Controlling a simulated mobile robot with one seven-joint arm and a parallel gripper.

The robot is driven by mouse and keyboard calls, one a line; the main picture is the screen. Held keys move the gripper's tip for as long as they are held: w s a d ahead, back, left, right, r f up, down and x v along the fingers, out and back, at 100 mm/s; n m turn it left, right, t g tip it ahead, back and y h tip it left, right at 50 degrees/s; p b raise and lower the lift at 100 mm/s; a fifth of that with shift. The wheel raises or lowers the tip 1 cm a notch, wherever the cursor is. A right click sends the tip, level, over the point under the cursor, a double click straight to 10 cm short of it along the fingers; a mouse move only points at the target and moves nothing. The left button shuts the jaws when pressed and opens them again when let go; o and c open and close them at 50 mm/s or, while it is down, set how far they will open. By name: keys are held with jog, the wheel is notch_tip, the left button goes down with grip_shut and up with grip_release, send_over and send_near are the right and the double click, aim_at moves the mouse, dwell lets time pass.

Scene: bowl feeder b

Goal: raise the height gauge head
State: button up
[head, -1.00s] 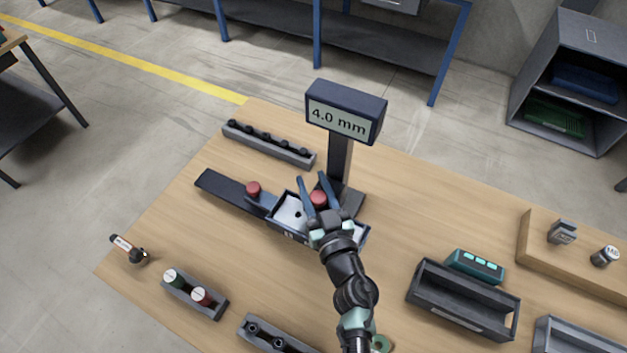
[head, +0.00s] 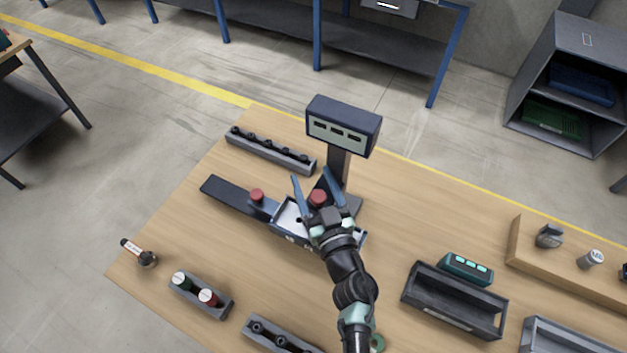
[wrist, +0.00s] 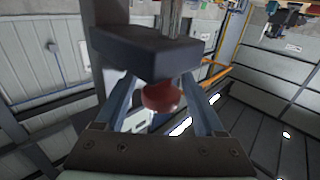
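The height gauge has a dark display box (head: 343,126) on a post (head: 338,165); its screen shows dashes. A red knob (head: 317,197), probably on the gauge head, sits beside the post. In the wrist view the red knob (wrist: 161,97) hangs under a dark block (wrist: 145,52). My gripper (head: 311,177) is open, with its two blue fingers spread on either side of this knob. In the wrist view the fingers (wrist: 158,82) stand apart with gaps to the knob. My wrist hides part of the gauge's base.
A second red knob (head: 257,195) stands on the dark rail (head: 228,192) to the left. A grey strip with several black pegs (head: 270,150) lies behind. A holder with green and red capped items (head: 202,295) is front left; an open grey tray (head: 455,300) is right.

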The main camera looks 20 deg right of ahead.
jog(key=shift+f, duration=0.15)
jog(key=shift+s, duration=0.5)
jog(key=s+a+b, duration=0.1)
jog(key=s, duration=1)
jog(key=shift+s+a+b, duration=0.3)
jog(key=shift+s+b, duration=0.1)
